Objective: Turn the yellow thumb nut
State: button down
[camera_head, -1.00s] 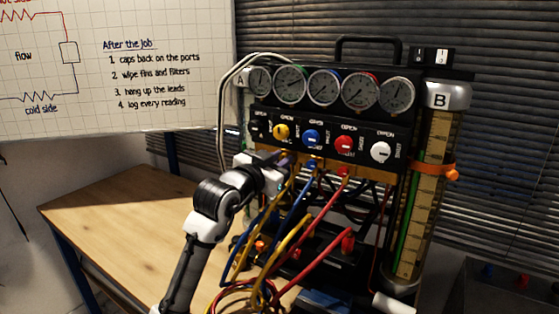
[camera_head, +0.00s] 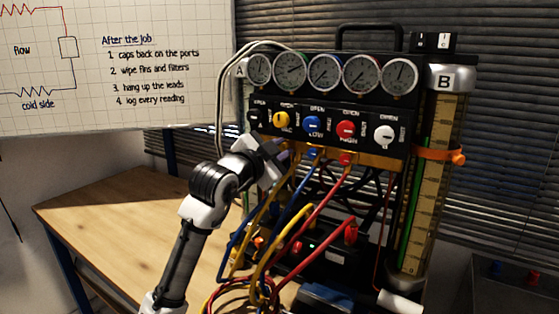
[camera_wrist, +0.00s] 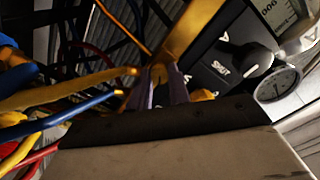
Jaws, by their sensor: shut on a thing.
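The yellow thumb nut (camera_wrist: 158,73) shows in the wrist view as a small yellow piece at the edge of the brass manifold bar. My gripper (camera_wrist: 160,84) has a grey-purple finger on each side of it and is shut on it. The fingers cover part of the nut. In the head view my gripper (camera_head: 283,154) is at the left end of the brass bar (camera_head: 372,160), below the yellow knob (camera_head: 281,119). The nut itself cannot be made out there.
Blue (camera_head: 312,153), red (camera_head: 345,158) and yellow hoses hang from the bar close to my gripper. Above are several gauges (camera_head: 325,73) and the blue, red and white knobs (camera_head: 384,134). A yellow-scaled cylinder (camera_head: 432,180) stands at right. The wooden bench (camera_head: 120,225) is clear at left.

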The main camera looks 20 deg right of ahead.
jog(key=m+b, duration=0.3)
jog(key=m, duration=0.3)
jog(key=shift+f, duration=0.1)
dwell(0.5)
jog(key=c, duration=1.3)
grip_release()
jog(key=b+v, duration=0.3)
jog(key=v, duration=1.1)
jog(key=shift+d, duration=0.1)
